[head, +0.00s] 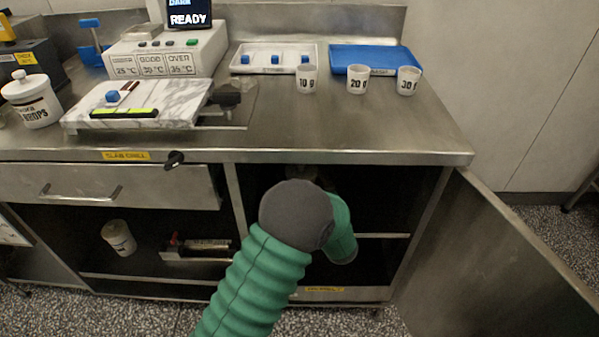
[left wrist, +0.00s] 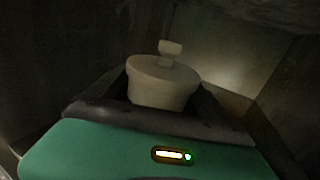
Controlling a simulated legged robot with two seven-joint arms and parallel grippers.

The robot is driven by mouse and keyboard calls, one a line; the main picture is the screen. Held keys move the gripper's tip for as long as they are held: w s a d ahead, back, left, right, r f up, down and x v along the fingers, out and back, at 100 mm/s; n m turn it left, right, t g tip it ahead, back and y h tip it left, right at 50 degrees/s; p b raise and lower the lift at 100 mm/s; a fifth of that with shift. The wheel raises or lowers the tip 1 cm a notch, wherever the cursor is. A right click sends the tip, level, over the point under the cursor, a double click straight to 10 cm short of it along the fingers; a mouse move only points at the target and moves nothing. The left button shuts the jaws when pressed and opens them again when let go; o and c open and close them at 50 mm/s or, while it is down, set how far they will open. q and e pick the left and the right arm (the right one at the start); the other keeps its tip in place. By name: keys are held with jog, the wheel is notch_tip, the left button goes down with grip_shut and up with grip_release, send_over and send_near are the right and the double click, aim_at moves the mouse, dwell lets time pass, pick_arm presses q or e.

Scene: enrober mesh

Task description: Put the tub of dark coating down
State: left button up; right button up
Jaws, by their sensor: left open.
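A pale tub with a knobbed lid (left wrist: 163,82) stands upright in the left wrist view, inside the dim cupboard. Its contents are hidden by the lid. My left gripper (left wrist: 165,98) is open, with one dark finger on each side of the tub; I cannot tell whether either touches it. In the head view my green left arm reaches into the open right-hand cupboard (head: 385,205), and its own links hide the gripper's fingers and most of the tub. My right gripper is not in view.
The cupboard door (head: 500,265) stands open at the right. A shelf edge (head: 385,236) crosses the cupboard. Above, the steel counter (head: 300,125) holds three cups, trays, a marble slab (head: 165,98) and a lidded jar (head: 35,102). Another tub (head: 119,238) sits on the left shelf.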

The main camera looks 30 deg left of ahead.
pick_arm(q)
jog(key=p+v, duration=0.1)
jog(key=v, duration=0.4)
jog(key=p+v, duration=0.2)
jog(key=v, duration=0.3)
jog(key=shift+w+r, duration=0.1)
jog(key=shift+r, duration=0.1)
jog(key=shift+s+d, duration=0.2)
jog(key=shift+s, duration=0.15)
jog(key=s+a+f+n+g+h, duration=0.2)
jog(key=s+f+n+g+h, duration=0.15)
jog(key=s+n+g, duration=0.5)
jog(key=s+a+f+n+g+h, duration=0.1)
jog(key=s+f+n+g+h, duration=0.3)
jog(key=s, duration=0.7)
jog(key=w+d+r+n+t+h, duration=0.1)
jog(key=d+n+t+h, duration=0.3)
jog(key=d+n+h, duration=0.3)
jog(key=d+n, duration=0.3)
jog(key=n, duration=0.2)
jog(key=shift+w+d+n, duration=0.2)
jog(key=shift+d+n, duration=0.15)
jog(key=shift+d, duration=0.05)
